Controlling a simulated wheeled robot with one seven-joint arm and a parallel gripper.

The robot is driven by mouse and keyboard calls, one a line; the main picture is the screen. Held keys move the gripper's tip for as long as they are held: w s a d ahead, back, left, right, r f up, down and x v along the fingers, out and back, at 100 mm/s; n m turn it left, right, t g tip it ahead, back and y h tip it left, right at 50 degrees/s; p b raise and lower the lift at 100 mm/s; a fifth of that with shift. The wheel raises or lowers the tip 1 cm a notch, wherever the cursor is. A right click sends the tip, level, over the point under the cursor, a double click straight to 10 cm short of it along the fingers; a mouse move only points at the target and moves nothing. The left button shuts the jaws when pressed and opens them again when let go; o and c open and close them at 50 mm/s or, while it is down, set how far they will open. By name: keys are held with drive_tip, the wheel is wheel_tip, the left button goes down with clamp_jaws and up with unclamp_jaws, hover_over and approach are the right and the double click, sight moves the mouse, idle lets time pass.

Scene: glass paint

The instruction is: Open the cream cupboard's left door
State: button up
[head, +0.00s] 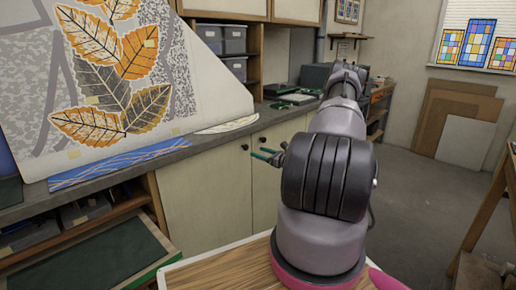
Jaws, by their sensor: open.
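The cream cupboard (282,132) stands under the grey worktop, left of my arm. Its left door (200,205) appears closed and flush with the right door. A small dark knob (244,147) sits near the left door's right edge, high up. The right door has its own dark knob (262,140) just across the seam. My gripper (259,155), with green fingers, is open in front of the doors, near the seam. In the picture its fingertips are just right of and slightly below the left knob. No contact with the knob is visible, and the depth gap is hard to judge.
A large leaf-pattern sheet (120,75) leans on the worktop (215,147). An open shelf with dark bins (80,212) is left of the cupboard. A wood-topped surface (215,272) is at the bottom. The floor (435,190) at right is mostly clear.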

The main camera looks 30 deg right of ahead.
sight(247, 148)
drive_tip(key=shift+m+t+h, duration=0.4)
drive_tip(key=shift+m+h, duration=0.1)
drive_tip(key=shift+m, duration=0.1)
drive_tip(key=w, duration=0.3)
drive_tip(key=w+f, duration=0.1)
drive_tip(key=w, duration=0.2)
drive_tip(key=w+a+f, duration=0.1)
drive_tip(key=w, duration=0.3)
drive_tip(key=shift+f, duration=0.1)
clamp_jaws()
idle(0.7)
